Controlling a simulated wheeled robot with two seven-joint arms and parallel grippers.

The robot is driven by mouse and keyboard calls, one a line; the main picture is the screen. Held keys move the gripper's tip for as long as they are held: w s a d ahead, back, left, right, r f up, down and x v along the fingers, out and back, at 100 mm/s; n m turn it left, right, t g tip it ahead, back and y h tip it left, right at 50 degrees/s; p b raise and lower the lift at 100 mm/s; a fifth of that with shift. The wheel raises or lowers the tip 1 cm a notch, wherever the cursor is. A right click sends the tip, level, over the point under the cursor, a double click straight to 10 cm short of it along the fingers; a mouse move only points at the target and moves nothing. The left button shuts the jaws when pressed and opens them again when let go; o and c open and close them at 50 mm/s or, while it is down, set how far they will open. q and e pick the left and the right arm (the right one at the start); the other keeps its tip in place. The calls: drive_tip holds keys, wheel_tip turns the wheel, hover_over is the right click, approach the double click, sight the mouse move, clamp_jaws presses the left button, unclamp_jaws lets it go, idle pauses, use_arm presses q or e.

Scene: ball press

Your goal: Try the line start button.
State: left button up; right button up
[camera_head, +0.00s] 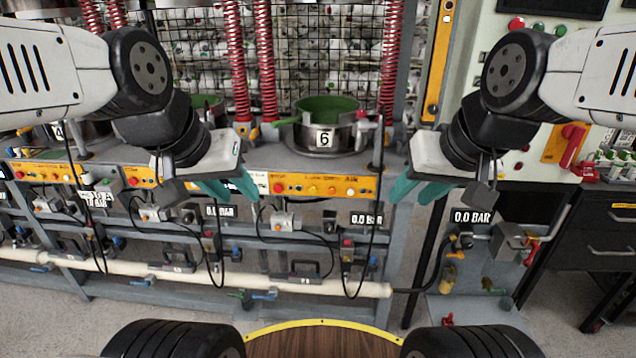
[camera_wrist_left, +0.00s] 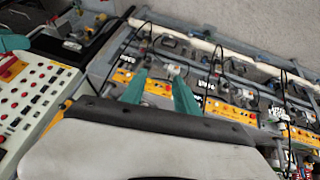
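A grey-green control cabinet (camera_head: 485,60) at the upper right of the head view carries a red button (camera_head: 516,23) and two green buttons (camera_head: 538,27) and (camera_head: 560,31). I cannot read which one is the line start button. In the left wrist view a panel (camera_wrist_left: 38,98) with rows of red buttons stands at the left. My left gripper (camera_head: 232,188) hangs before the press line, its teal fingers apart and empty; they also show in the left wrist view (camera_wrist_left: 160,92). My right gripper (camera_head: 418,190) hangs left of the cabinet, fingers apart and empty. Neither touches a button.
Yellow button strips (camera_head: 318,185) run along the press bench, below a pot marked 6 (camera_head: 322,138). Red coiled hoses (camera_head: 264,60) hang above. A pale pipe (camera_head: 340,287) runs low along the front. A red lever (camera_head: 574,140) sits at the right, above a dark drawer cabinet (camera_head: 606,235).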

idle(0.4)
use_arm(q)
clamp_jaws()
idle(1.6)
